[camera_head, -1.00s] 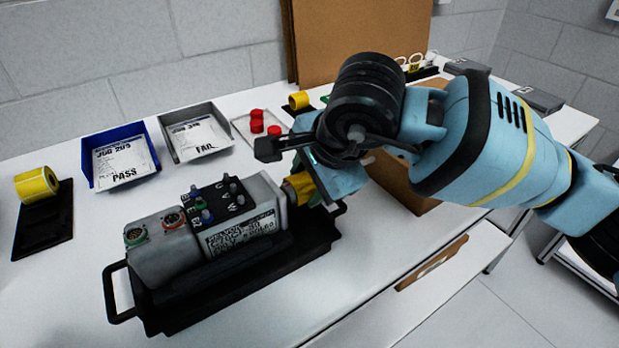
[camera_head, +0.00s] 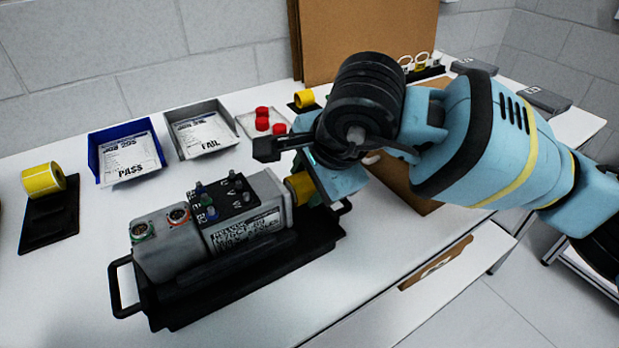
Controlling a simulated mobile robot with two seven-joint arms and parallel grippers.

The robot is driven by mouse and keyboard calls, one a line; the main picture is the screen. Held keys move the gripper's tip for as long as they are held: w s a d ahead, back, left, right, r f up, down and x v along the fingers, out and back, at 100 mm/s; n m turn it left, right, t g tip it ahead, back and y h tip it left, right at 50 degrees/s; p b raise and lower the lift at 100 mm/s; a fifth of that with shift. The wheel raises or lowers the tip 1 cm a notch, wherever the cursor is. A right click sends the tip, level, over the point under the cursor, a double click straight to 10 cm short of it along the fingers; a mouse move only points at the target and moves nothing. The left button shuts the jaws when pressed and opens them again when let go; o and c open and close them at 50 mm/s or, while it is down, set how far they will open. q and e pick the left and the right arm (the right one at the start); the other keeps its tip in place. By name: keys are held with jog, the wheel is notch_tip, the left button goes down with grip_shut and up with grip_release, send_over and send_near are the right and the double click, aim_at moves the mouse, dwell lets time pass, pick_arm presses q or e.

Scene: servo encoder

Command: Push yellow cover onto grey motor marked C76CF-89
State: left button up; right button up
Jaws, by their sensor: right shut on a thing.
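The grey motor (camera_head: 183,246) lies in a black tray (camera_head: 240,283) with handles at both ends. A label (camera_head: 245,232) on its side has print too blurred to read surely. Its top has a black block of terminals, and two round connectors sit at its left part. The yellow cover (camera_head: 299,187) is at the motor's right end, in line with it, and seems to touch or nearly touch it. My right gripper (camera_head: 312,178) is shut on the yellow cover; its fingers are partly hidden by my wrist. My left gripper is not in view.
A blue PASS bin (camera_head: 95,161) and a grey FAIL bin (camera_head: 176,137) stand behind the motor. A yellow roll (camera_head: 43,179) on a black stand is at left. Red caps (camera_head: 263,124) and another yellow part (camera_head: 304,98) are at the back.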

jog(key=shift+s+a, duration=0.2)
jog(key=shift+a, duration=0.1)
dwell(0.7)
jog(key=shift+s+a, duration=0.15)
dwell(0.4)
jog(key=o, duration=1)
jog(key=shift+o, duration=0.2)
